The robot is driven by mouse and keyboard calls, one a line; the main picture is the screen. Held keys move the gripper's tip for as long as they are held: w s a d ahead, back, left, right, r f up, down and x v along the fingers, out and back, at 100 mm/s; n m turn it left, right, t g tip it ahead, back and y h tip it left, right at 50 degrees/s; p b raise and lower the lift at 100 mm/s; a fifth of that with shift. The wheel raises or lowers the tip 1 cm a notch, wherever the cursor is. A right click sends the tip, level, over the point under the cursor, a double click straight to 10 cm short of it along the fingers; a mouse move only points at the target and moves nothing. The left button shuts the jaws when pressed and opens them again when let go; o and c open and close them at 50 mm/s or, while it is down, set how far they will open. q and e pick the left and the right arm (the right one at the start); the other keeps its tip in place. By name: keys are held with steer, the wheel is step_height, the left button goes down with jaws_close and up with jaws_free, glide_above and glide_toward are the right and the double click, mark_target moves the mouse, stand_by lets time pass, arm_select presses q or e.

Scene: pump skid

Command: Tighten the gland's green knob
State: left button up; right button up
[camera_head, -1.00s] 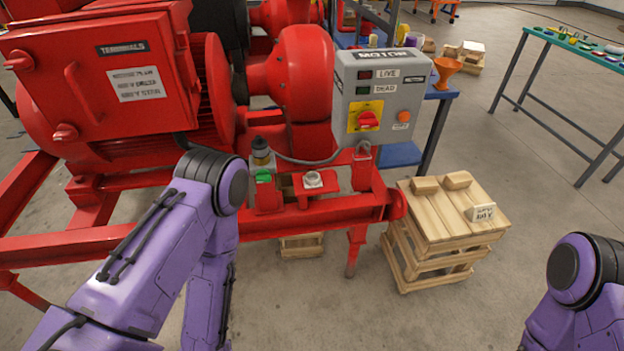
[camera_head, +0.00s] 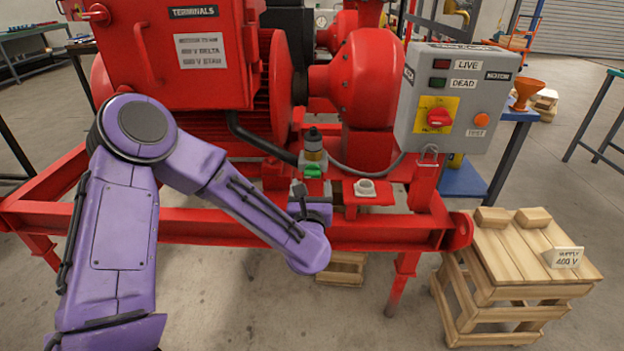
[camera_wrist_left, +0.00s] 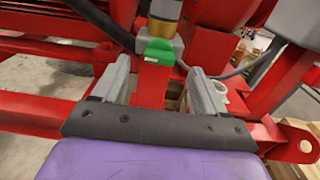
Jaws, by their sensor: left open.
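The green knob (camera_head: 313,171) sits low at the front of the gland, under its brass-coloured body (camera_head: 313,155) with a black top. In the left wrist view the knob (camera_wrist_left: 157,51) stands on a red post, with the brass part (camera_wrist_left: 163,22) behind it. My left gripper (camera_head: 312,192) is open at the skid's front rail, just in front of the knob. In the left wrist view its two grey fingers (camera_wrist_left: 158,68) stand apart on either side of the red post, their tips near the knob. I see no contact with the knob. My right gripper is out of view.
A black cable (camera_head: 258,138) runs to the gland from the left. A pale ring fitting (camera_head: 365,188) sits on a red bracket just right. The grey control box (camera_head: 455,100) stands further right, above a wooden crate (camera_head: 520,260). The red front rail (camera_head: 200,225) runs below.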

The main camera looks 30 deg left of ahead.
mark_target(312, 176)
arm_select(q)
steer(key=x, duration=0.5)
steer(key=shift+w, duration=0.15)
steer(key=c, duration=1.1)
steer(key=shift+o, duration=0.2)
